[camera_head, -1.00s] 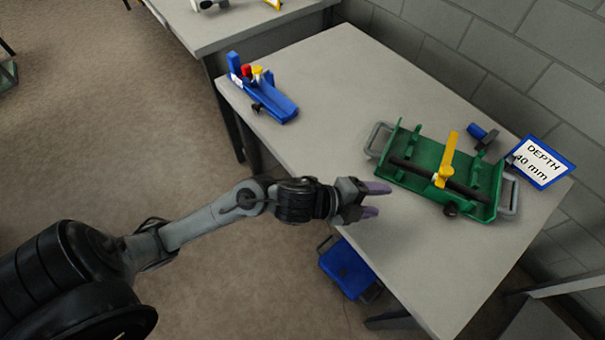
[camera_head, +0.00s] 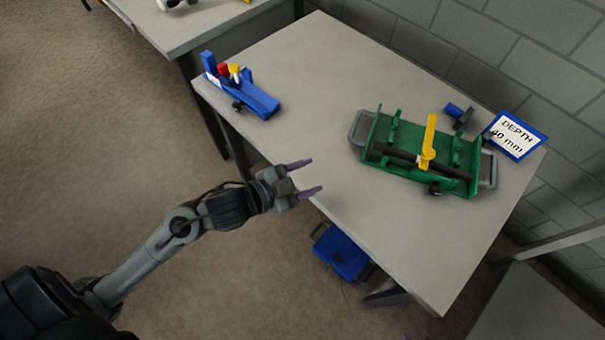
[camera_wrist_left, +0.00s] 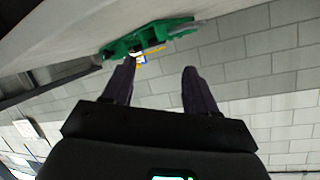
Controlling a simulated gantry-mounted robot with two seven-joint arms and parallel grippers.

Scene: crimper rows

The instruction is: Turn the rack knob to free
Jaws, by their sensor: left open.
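The green rack (camera_head: 383,128) lies on the right part of the grey table in the head view, with a dark rod across it and a yellow upright lever (camera_head: 429,138). A small black knob (camera_head: 435,188) sits at its front side. In the left wrist view the green rack (camera_wrist_left: 150,38) shows beyond the fingers. My left gripper (camera_head: 305,178) is open and empty at the table's near-left edge, well apart from the rack. Its purple fingers are spread; they also show in the left wrist view (camera_wrist_left: 158,88). My right gripper is not in view.
A blue fixture (camera_head: 250,98) with red and yellow parts stands at the table's far left. A "DEPTH 40 mm" sign (camera_head: 515,137) and a small blue cylinder (camera_head: 453,109) are behind the rack. A blue case (camera_head: 340,256) is below the table. The table's middle (camera_head: 310,100) is clear.

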